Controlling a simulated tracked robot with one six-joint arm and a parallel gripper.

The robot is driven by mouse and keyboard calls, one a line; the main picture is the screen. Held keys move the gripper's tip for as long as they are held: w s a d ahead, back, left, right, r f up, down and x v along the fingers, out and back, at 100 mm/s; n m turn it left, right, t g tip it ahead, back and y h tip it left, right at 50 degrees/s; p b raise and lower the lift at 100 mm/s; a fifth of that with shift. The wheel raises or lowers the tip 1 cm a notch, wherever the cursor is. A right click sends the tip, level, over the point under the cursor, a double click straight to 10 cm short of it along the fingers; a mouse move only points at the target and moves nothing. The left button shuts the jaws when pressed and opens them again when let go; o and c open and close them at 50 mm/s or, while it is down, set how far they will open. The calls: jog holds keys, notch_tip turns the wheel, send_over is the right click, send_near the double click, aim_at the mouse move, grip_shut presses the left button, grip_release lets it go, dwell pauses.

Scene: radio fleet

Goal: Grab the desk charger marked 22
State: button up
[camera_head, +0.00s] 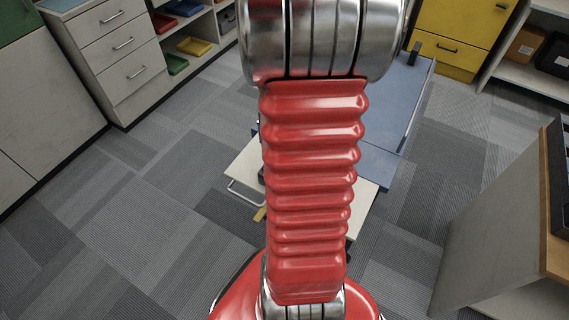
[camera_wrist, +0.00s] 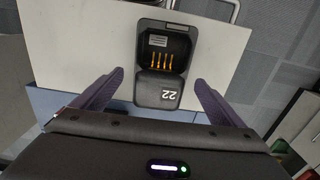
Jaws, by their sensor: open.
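The desk charger marked 22 (camera_wrist: 160,88) is a black unit with an open pocket showing several gold contacts. Its white number appears upside down in the wrist view. It lies on a white board or drawer top (camera_wrist: 80,40). My gripper (camera_wrist: 158,84) is open, its two purple-grey fingers on either side of the charger's near end with gaps between, so they do not touch it. In the head view my red arm hides most of the white surface (camera_head: 245,170), and the charger cannot be made out clearly there.
A blue cabinet or cart top (camera_head: 393,95) adjoins the white surface. A grey drawer unit (camera_head: 110,50) and shelves with coloured trays (camera_head: 194,46) stand at back left. A yellow cabinet (camera_head: 455,35) is at back right, and a desk (camera_head: 500,220) at right. Carpet floor is clear at left.

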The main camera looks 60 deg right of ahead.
jog(key=shift+f, duration=1.55)
jog(key=shift+c, duration=0.7)
jog(key=c, duration=1.2)
